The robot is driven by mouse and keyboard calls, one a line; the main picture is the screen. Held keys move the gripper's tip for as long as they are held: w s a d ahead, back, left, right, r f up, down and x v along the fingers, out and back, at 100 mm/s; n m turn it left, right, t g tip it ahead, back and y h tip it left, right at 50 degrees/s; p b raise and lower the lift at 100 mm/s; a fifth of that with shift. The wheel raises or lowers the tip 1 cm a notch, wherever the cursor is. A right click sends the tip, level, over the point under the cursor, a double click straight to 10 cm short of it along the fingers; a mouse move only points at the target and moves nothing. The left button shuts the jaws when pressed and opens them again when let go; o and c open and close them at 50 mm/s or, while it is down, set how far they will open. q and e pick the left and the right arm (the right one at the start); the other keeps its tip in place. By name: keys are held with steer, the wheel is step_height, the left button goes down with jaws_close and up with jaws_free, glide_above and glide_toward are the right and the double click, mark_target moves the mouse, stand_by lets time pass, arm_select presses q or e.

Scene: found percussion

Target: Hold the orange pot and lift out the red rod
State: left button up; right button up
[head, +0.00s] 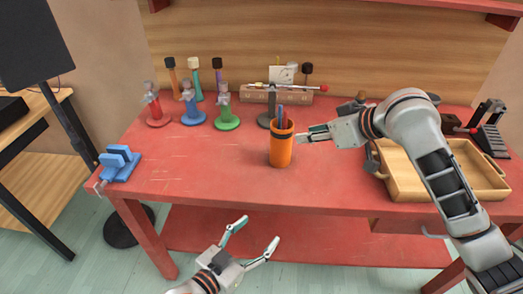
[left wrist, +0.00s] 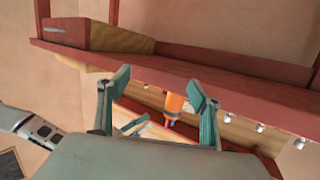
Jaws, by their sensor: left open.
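The orange pot (head: 281,152) stands upright on the red table, near its middle. Blue rods (head: 283,123) stick up from its mouth; I cannot make out a red rod among them. My right gripper (head: 301,137) is level with the pot's upper part, close to its right side; I cannot tell whether it touches or how far its fingers are apart. My left gripper (head: 256,238) is open and empty, low in front of the table's front edge. In the left wrist view the pot (left wrist: 175,104) shows beyond the open fingers (left wrist: 158,100).
Red, blue and green stands (head: 228,118) are at the back left. A wooden block (head: 250,95) with sticks is behind the pot. A blue clamp (head: 119,163) sits at the left corner, a wooden tray (head: 405,187) at the right.

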arm_select(q)
steer(key=d+r+m+h, duration=0.4)
steer(key=d+r+h, duration=0.2)
steer(key=d+r, duration=0.65)
steer(key=s+d+r+m+g+h, duration=0.65)
steer(key=s+r+m+g, duration=0.2)
steer(key=r, duration=0.35)
steer(key=w+a+f+m+y, duration=0.3)
steer(key=w+a, duration=0.2)
steer(key=w, duration=0.3)
steer(key=n+t+y, duration=0.3)
steer(key=n+y, duration=0.3)
steer(key=n, duration=0.1)
glide_above(281, 151)
steer(key=s+a, duration=0.2)
steer(key=a, duration=0.4)
steer(key=shift+m, duration=0.25)
steer(key=f, duration=0.5)
steer(key=shift+w+d, duration=0.15)
steer(key=shift+w, duration=0.05)
steer(key=f+n, duration=0.2)
steer(key=f, duration=0.1)
steer(key=w+f+n, duration=0.1)
steer(key=f+n, duration=0.1)
steer(key=shift+a+g+y, duration=0.25)
steer(key=shift+f, duration=0.3)
steer(key=shift+w+d+f, duration=0.15)
steer(key=shift+d+f, duration=0.05)
steer(key=shift+d, duration=0.05)
steer(key=shift+x, duration=3.6)
